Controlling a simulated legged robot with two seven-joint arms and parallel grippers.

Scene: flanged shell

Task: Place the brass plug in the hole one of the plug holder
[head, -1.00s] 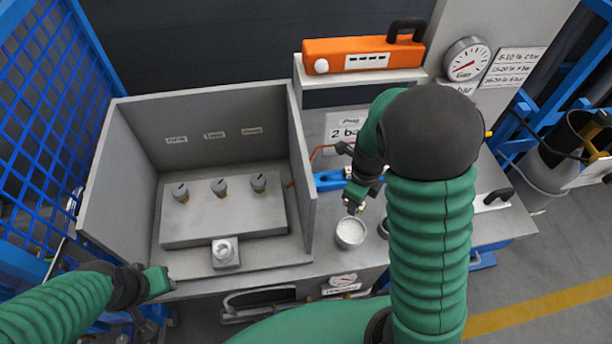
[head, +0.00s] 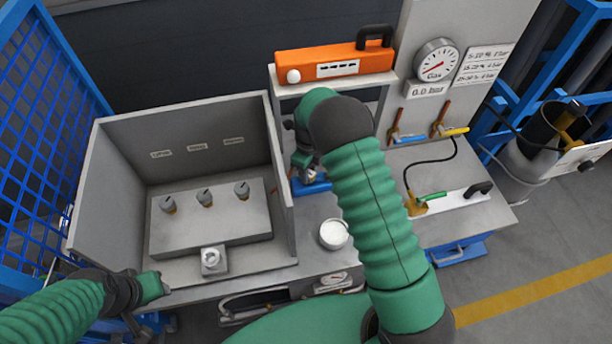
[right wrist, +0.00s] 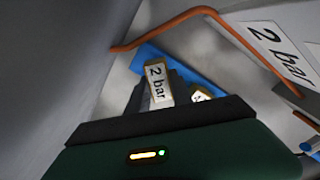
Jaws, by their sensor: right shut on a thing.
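My right gripper (head: 308,176) is at the blue plug holder (head: 322,187), to the right of the grey box's side wall. In the right wrist view, its dark fingers (right wrist: 157,95) are shut on a brass plug (right wrist: 155,72) whose face reads "2 bar". A second brass piece (right wrist: 201,94) shows just right of the fingers. The blue holder (right wrist: 150,55) lies behind and below the held plug. The holes are hidden, so I cannot tell whether the plug is in one. My left gripper (head: 158,288) is by the box's front edge; its jaws are unclear.
The grey open box (head: 85,190) holds a block with several knobs. A white round cup (head: 333,234) stands in front of the holder. An orange case (head: 340,62) sits on the shelf above. In the wrist view, an orange tube (right wrist: 165,27) runs close to the fingers.

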